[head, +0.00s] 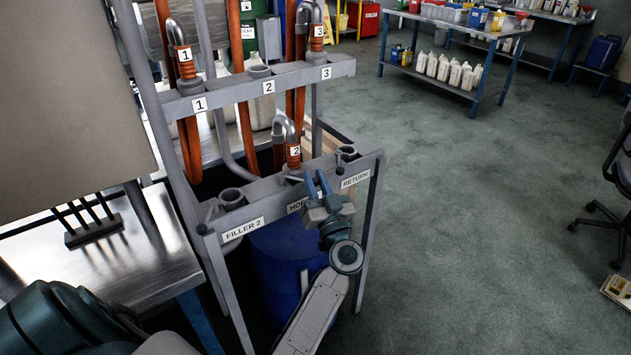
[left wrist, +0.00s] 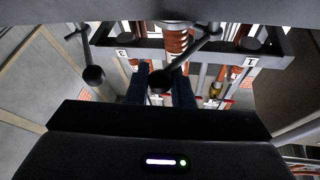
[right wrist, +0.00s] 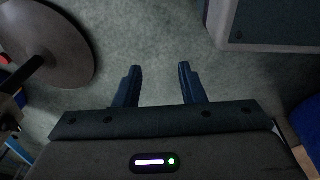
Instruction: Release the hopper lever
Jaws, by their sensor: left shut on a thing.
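My left gripper (head: 318,184) is at the hopper station of the grey rack, in front of the partly hidden hopper label (head: 297,206). In the left wrist view its blue fingers (left wrist: 161,88) are shut on the hopper lever (left wrist: 185,62), a dark rod with a round knob (left wrist: 160,82) that lies between the fingers. In the head view the gripper hides most of this lever. The orange hose 2 (head: 294,158) stands at the hopper socket behind it. My right gripper (right wrist: 157,86) is open and empty over bare floor in the right wrist view.
The return lever (head: 340,168) is close on the right, and the filler 2 label (head: 243,229) is to the left. A blue drum (head: 285,255) stands under the rack. A metal table (head: 75,270) stands at the left.

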